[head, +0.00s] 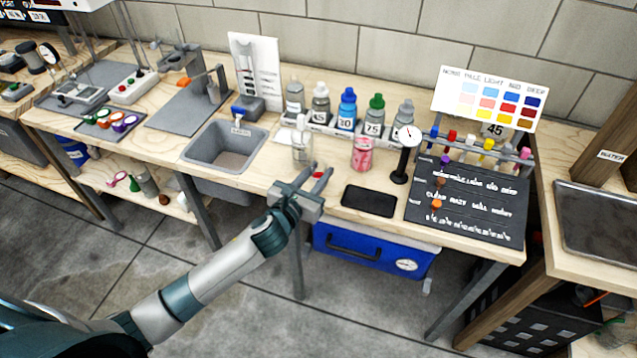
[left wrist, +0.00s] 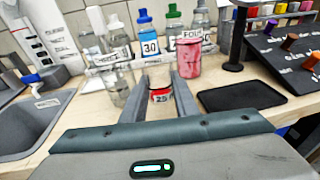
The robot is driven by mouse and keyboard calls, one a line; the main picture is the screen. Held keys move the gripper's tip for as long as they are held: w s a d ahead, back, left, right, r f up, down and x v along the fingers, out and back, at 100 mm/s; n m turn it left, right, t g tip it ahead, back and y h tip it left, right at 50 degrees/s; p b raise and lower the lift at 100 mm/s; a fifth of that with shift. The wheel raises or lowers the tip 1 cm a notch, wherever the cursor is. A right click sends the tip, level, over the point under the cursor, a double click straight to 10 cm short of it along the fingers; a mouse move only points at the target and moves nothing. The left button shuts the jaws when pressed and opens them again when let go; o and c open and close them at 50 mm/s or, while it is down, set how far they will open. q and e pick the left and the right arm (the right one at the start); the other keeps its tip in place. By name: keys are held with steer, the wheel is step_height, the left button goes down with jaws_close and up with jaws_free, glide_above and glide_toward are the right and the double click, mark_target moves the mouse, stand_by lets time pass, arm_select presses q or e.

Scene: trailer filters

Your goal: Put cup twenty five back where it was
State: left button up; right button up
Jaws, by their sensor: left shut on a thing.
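My left gripper (head: 314,178) is at the front part of the bench, with its fingers pointing toward the row of bottles. My right gripper is not in view.
A clear labelled jar (head: 302,150) stands just behind-left of the gripper, and a pink can (head: 362,154) to its right. Behind are several bottles, including a blue one (head: 347,110). A grey sink (head: 224,146) lies left; a black pad (head: 369,200) lies right, near a dial gauge stand (head: 404,160).

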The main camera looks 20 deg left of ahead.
arm_select(q)
steer(key=shift+f, duration=2.05)
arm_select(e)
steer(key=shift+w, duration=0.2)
arm_select(q)
steer(key=shift+f, duration=0.1)
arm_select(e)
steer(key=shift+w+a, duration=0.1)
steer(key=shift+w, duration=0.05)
arm_select(q)
steer(key=o, duration=1.1)
steer(key=shift+c, duration=0.2)
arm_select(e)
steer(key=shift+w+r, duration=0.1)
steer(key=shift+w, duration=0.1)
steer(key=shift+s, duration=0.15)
